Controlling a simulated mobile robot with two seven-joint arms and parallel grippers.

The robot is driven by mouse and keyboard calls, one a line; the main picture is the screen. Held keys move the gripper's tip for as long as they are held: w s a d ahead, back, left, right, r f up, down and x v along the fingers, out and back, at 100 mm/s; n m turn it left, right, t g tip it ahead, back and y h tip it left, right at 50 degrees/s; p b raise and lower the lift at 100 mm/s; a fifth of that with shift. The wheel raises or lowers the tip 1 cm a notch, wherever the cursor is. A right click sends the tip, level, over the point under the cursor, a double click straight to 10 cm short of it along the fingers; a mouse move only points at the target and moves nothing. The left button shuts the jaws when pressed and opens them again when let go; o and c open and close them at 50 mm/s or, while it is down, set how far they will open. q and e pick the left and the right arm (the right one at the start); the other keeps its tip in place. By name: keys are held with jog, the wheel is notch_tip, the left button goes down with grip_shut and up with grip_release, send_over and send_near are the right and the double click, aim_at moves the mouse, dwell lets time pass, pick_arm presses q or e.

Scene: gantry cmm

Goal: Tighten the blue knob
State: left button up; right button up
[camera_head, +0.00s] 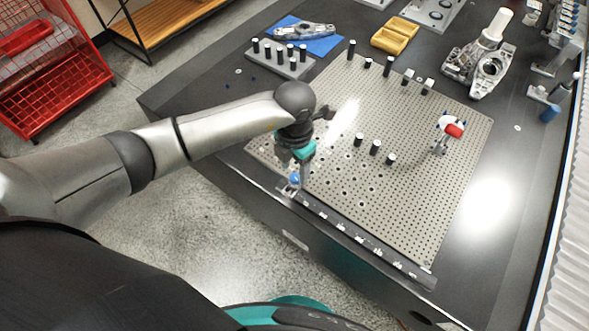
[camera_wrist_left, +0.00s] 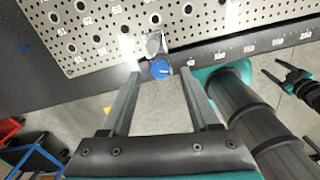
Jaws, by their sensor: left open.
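The blue knob (camera_head: 294,178) sits at the front left edge of the perforated plate. It also shows in the left wrist view (camera_wrist_left: 160,68), beside a small metal block (camera_wrist_left: 155,44). My left gripper (camera_head: 303,183) is open and points down at the knob. In the left wrist view its two fingertips (camera_wrist_left: 159,74) stand on either side of the knob, with a gap to it on both sides. My right gripper (camera_wrist_left: 287,78) shows only at the right of the left wrist view, off the table, with its fingers apart and empty.
The perforated plate (camera_head: 420,190) carries several black pins and a red-tipped probe (camera_head: 453,130). A numbered rail (camera_head: 350,236) runs along its front edge. A yellow tray (camera_head: 394,36) and a metal casting (camera_head: 480,62) stand at the back. A red rack (camera_head: 45,70) stands at the left.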

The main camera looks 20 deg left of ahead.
aim_at(294, 177)
pick_arm(q)
notch_tip(294, 177, up, 13)
jog(key=p, duration=0.1)
jog(key=shift+r+p, duration=0.2)
jog(key=shift+p, duration=0.2)
